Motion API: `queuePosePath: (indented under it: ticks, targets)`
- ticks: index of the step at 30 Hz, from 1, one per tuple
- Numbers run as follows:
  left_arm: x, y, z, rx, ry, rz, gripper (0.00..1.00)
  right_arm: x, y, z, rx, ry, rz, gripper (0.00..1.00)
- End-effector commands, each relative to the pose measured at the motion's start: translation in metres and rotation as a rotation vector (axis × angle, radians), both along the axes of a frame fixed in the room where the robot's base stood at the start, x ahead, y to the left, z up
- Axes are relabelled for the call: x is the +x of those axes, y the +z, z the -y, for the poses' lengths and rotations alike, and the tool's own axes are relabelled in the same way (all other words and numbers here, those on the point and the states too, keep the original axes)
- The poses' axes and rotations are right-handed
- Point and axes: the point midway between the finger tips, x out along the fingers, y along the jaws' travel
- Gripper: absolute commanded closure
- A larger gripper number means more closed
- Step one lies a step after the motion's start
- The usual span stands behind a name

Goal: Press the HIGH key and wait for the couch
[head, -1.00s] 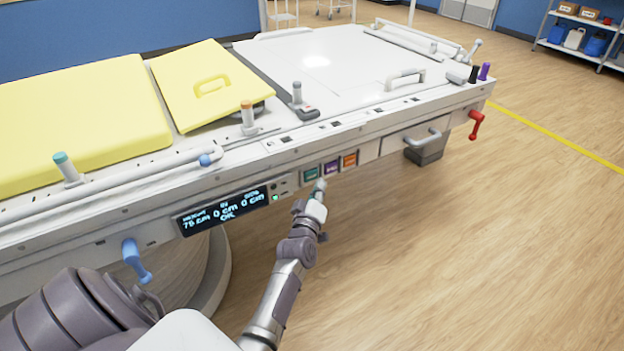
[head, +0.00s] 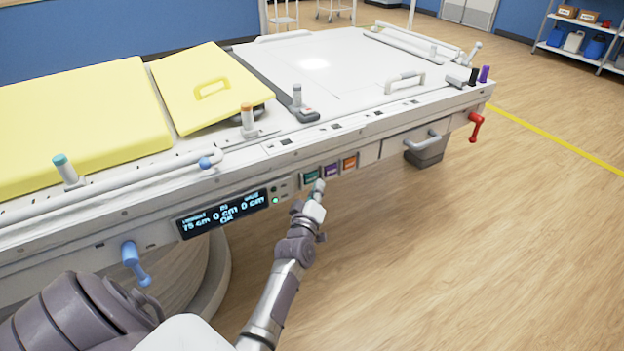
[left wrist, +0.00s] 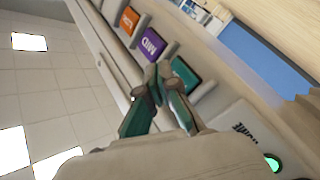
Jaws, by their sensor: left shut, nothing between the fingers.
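The couch (head: 440,107) carries a row of three keys on its front rail: teal (head: 311,176), purple (head: 331,170) and orange (head: 349,162). In the left wrist view the purple key (left wrist: 152,44) reads MID; the orange key's (left wrist: 129,20) lettering is unclear, and the teal key's (left wrist: 185,76) label cannot be read. My left gripper (head: 319,186) is shut and empty, its tips just below and in front of the teal key. In the left wrist view its fingers (left wrist: 160,77) come together beside that key; contact cannot be told. My right gripper is out of view.
A display (head: 222,213) left of the keys seems to read 75 cm, 0 cm, 0 cm and OK, with a green light (head: 276,200) beside it. A blue crank (head: 133,262) and a red crank (head: 475,124) stick out from the front. The floor at right is clear.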

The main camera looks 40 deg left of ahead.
Motion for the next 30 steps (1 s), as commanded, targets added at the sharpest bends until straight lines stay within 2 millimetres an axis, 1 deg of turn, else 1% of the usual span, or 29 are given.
queuePosePath:
  ticks: [16, 24, 30]
  targets:
    - [0.0001, -0.0001, -0.0001, 0.000, 0.000, 0.000, 1.00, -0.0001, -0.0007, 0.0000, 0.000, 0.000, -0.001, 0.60]
    - [0.0029, 0.0003, -0.0073, 0.001, 0.000, 0.000, 1.00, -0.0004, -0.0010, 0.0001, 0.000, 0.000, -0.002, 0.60]
    - [0.0032, 0.0002, -0.0079, 0.000, 0.000, 0.000, 1.00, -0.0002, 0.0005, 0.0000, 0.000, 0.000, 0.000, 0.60]
